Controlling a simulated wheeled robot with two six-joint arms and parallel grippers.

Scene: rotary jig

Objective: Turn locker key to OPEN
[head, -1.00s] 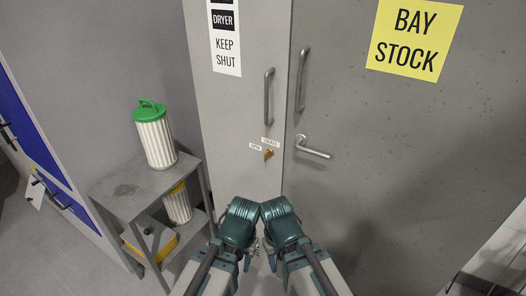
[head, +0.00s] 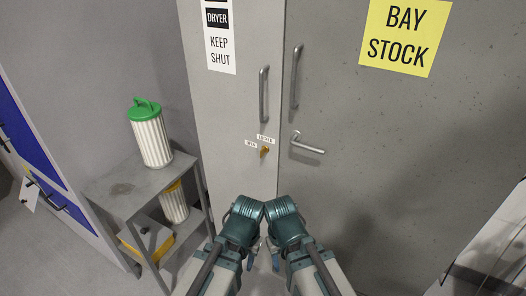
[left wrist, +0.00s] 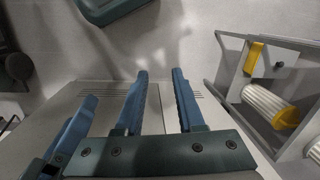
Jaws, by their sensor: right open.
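The locker key (head: 264,152) is a small brass-coloured piece in the narrow grey door, below and between two small white labels. The OPEN label (head: 250,143) is left of it and the LOCKED label (head: 265,138) above it. The key is too small to read its exact angle. My left gripper (head: 252,255) and right gripper (head: 274,258) hang close together below the key in the head view, both apart from it and empty. In the left wrist view, blue fingers of my left gripper (left wrist: 158,95) stand apart with a gap between them.
A grey trolley (head: 130,197) with a green-lidded white canister (head: 150,133) stands at left. The wide door has a lever handle (head: 307,144) right of the key, and pull handles (head: 263,95) rise above. A blue-panelled cabinet (head: 28,132) is far left.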

